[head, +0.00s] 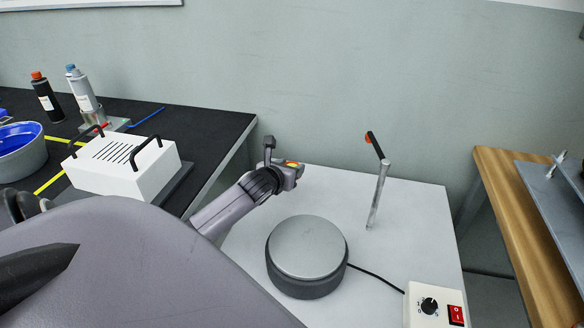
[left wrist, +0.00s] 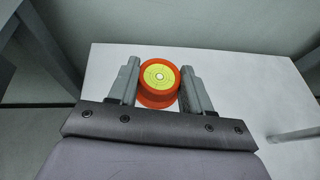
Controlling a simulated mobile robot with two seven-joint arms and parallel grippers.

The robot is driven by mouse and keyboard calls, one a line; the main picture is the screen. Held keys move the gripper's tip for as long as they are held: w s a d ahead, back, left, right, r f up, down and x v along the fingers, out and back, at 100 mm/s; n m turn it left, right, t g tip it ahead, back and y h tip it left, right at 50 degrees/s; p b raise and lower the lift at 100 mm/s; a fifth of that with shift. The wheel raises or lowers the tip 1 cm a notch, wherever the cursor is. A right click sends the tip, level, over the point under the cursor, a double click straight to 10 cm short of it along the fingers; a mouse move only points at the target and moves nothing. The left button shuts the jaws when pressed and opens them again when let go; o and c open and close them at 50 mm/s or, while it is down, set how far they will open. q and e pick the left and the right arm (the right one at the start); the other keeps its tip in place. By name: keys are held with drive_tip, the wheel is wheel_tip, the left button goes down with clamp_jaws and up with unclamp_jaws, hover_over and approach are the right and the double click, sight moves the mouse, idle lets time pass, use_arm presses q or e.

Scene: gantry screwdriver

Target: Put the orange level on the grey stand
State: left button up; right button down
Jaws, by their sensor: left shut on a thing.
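The orange level (left wrist: 158,82) is a round orange piece with a yellow-green bullseye face. In the left wrist view it sits between the two fingers of my left gripper (left wrist: 160,85), which is shut on it. The grey stand (head: 306,246) is a round disc with a dark base on the white table. The gripper is behind and slightly left of the stand, apart from it. The stand's top is bare.
A metal post (head: 378,193) with a black and red arm stands behind and right of the stand. A control box (head: 434,305) with a red switch and cable sits at front right. A white vented box (head: 121,165) is on the black bench at left.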

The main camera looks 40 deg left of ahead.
sight(290, 196)
use_arm(q)
drive_tip(key=shift+f+b, duration=0.9)
drive_tip(key=shift+f, duration=2.6)
drive_tip(key=shift+f, duration=0.15)
drive_tip(key=o, duration=1.2)
drive_tip(key=shift+r, duration=0.2)
drive_tip(key=p+v, duration=0.3)
drive_tip(key=v, duration=0.9)
drive_tip(key=shift+f, duration=0.1)
